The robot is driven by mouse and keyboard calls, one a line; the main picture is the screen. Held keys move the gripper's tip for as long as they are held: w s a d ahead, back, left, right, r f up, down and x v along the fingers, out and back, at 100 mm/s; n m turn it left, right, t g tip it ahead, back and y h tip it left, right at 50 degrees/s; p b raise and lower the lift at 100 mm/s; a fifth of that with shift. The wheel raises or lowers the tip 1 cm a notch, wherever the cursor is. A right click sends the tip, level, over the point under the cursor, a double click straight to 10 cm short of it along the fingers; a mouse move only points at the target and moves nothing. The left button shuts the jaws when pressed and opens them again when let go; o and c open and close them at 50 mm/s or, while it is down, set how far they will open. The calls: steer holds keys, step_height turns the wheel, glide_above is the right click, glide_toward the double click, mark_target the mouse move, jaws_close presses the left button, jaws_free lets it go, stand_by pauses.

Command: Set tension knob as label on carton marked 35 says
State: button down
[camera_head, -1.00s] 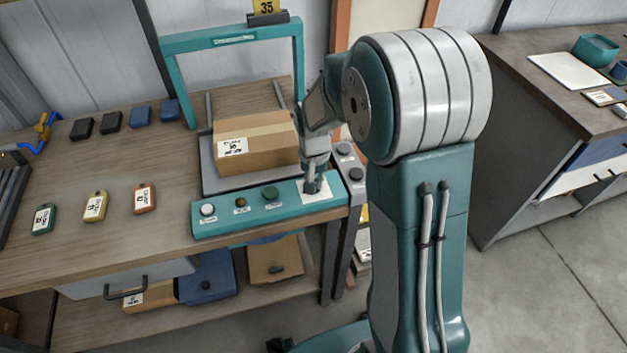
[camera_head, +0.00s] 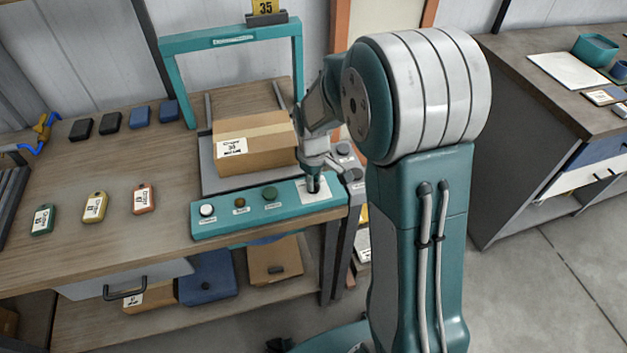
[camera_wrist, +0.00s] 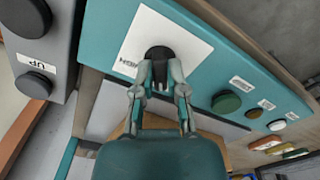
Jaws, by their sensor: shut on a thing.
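A brown carton (camera_head: 262,155) with a white label (camera_head: 232,147) sits on the press bed inside the teal frame. The label shows 35; its smaller print is too blurred to read for certain. The dark tension knob (camera_wrist: 158,53) stands on a white dial plate (camera_wrist: 178,32) at the right end of the teal panel (camera_head: 228,226). My gripper (camera_wrist: 160,75) is shut around the knob, its fingers on either side. It also shows in the head view (camera_head: 313,182), pointing down at the dial plate. The knob's pointer and most dial marks are hidden or unreadable.
White (camera_head: 207,210), brown (camera_head: 240,203) and green (camera_head: 270,194) buttons lie left of the knob. A grey side box with dark buttons, one labelled UP (camera_wrist: 33,86), stands close at the right. A yellow 35 sign (camera_head: 266,7) tops the frame. Coloured tags lie at left.

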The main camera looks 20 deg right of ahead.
steer(key=shift+w+r+n, duration=0.15)
steer(key=shift+w+n, duration=0.1)
steer(key=shift+n, duration=0.85)
steer(key=c, duration=0.7)
jaws_free()
steer(key=shift+a, duration=0.1)
steer(key=shift+s, duration=0.1)
step_height(320, 180, up, 12)
steer(key=shift+a+f, duration=0.1)
steer(key=shift+f, duration=0.05)
